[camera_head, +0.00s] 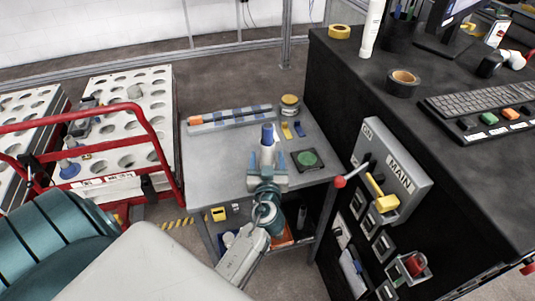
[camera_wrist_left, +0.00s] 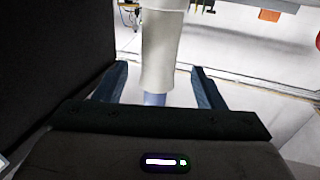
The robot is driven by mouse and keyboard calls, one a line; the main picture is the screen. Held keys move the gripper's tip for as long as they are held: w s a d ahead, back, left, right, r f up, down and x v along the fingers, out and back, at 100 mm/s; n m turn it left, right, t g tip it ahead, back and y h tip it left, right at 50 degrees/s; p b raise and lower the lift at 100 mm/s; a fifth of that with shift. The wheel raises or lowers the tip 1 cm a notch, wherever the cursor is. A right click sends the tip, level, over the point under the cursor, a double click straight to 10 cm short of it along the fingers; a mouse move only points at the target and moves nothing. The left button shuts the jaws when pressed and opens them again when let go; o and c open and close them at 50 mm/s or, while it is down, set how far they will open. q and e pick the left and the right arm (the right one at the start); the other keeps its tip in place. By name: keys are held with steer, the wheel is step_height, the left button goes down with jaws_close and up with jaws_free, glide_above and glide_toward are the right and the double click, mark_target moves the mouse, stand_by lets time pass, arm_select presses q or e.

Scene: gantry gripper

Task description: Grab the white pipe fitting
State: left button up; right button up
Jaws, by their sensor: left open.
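A white pipe fitting (camera_head: 267,152) with a blue end shows at the middle of the small grey table in the head view. In the left wrist view the white fitting (camera_wrist_left: 160,55) runs down between my fingers, its blue part lowest. My left gripper (camera_head: 267,168) is open, with one finger on each side of the fitting. In the left wrist view the left gripper (camera_wrist_left: 157,88) shows gaps between the fitting and both fingers. The gripper hides the fitting's lower part in the head view. My right gripper is not in view.
The grey table (camera_head: 225,178) also holds a striped bar (camera_head: 230,118), a yellow-banded roll (camera_head: 290,104) and a green round piece (camera_head: 307,159). The black desk (camera_head: 335,80) and a MAIN switch box (camera_head: 410,170) stand to the right. A red-railed cart (camera_head: 165,165) is left.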

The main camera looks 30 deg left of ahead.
mark_target(268, 152)
arm_select(q)
steer(key=p+x, duration=0.1)
steer(key=x, duration=0.1)
steer(key=r+p+x, duration=0.1)
steer(key=p+x, duration=0.1)
steer(key=shift+w, duration=0.15)
steer(key=shift+w+a+f, duration=0.2)
steer(key=shift+w, duration=0.1)
steer(key=c, duration=1.1)
steer(key=shift+o, duration=0.2)
